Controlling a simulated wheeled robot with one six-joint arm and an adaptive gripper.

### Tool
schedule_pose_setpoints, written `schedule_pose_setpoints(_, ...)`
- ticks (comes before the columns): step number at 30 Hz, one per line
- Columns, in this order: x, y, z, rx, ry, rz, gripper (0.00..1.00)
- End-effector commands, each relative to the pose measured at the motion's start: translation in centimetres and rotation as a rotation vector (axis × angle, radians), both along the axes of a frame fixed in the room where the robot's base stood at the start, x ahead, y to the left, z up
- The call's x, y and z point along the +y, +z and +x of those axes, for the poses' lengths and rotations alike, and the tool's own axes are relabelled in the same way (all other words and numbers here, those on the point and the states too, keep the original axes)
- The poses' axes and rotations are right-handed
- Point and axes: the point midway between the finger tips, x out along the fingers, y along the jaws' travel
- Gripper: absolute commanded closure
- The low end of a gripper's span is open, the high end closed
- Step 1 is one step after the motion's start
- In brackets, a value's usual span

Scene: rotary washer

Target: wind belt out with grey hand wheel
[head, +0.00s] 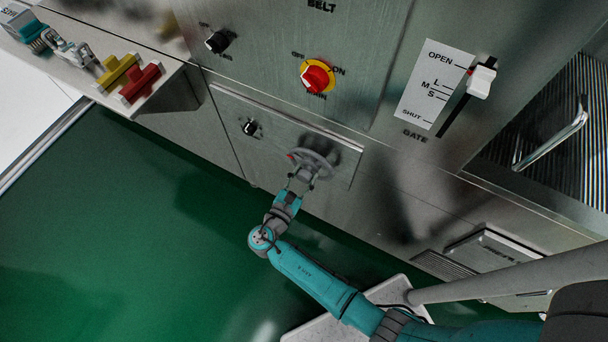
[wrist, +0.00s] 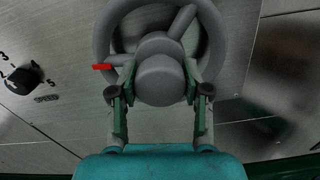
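The grey hand wheel (head: 322,158) sticks out from the lower steel panel in the head view. In the wrist view the wheel (wrist: 221,45) fills the upper middle, with spokes, a thick round hub and a red mark (wrist: 103,67) at its left. My gripper (head: 300,182) reaches the wheel from the front. In the wrist view my gripper (wrist: 159,75) has one finger on each side of the hub, the tips leaning in against it. The exact contact at the tips is partly hidden. The belt is not visible.
A black speed knob (head: 249,128) sits left of the wheel. Above are a red and yellow main switch (head: 317,77), another black knob (head: 217,42) and a gate slider (head: 481,81). A shelf with yellow and red parts (head: 140,83) juts out left. Green floor (head: 120,230) is clear.

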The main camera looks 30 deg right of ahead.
Motion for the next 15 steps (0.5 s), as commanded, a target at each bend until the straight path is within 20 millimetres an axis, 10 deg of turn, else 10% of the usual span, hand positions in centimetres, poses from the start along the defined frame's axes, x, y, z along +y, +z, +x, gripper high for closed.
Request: schedule_pose_setpoints(15, 0.0, 0.0, 0.0, 0.058, 0.0, -0.042, 1.0)
